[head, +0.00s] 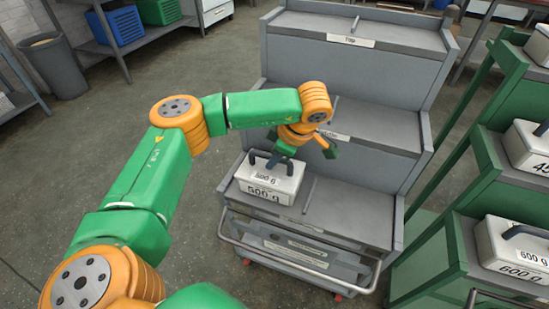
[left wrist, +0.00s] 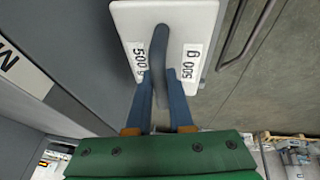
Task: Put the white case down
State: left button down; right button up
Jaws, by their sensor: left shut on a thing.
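The white case (head: 268,184) has a dark handle on top and a label reading 500 g. In the head view it is at the left part of the lowest shelf (head: 350,216) of the grey stepped cart. My left gripper (head: 283,153) is above it, with its fingers at the handle. In the left wrist view the white case (left wrist: 185,18) is seen from above, and the blue fingers (left wrist: 161,100) are shut on its dark handle (left wrist: 157,50). I cannot tell whether the case's underside touches the shelf. My right gripper is not in view.
The cart's higher shelves (head: 376,124) are bare, with small labels on their edges. A divider splits the lowest shelf, and its right part is clear. A green rack (head: 487,158) at the right holds more white cases (head: 512,248). A bin (head: 52,65) stands far left.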

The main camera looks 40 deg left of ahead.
pick_arm(q)
jog(key=c, duration=0.8)
grip_release()
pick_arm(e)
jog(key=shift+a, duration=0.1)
pick_arm(q)
jog(key=w+p+v, duration=0.1)
jog(key=p+v, duration=0.1)
jog(key=v, duration=0.6)
notch_tip(320, 180, up, 4)
jog(key=p, duration=0.1)
send_over(283, 176)
jog(key=d, duration=0.2)
jog(key=shift+s, duration=0.15)
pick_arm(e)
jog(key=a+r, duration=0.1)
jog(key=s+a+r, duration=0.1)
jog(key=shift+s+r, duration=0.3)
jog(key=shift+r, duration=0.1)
pick_arm(q)
jog(key=shift+f, duration=0.1)
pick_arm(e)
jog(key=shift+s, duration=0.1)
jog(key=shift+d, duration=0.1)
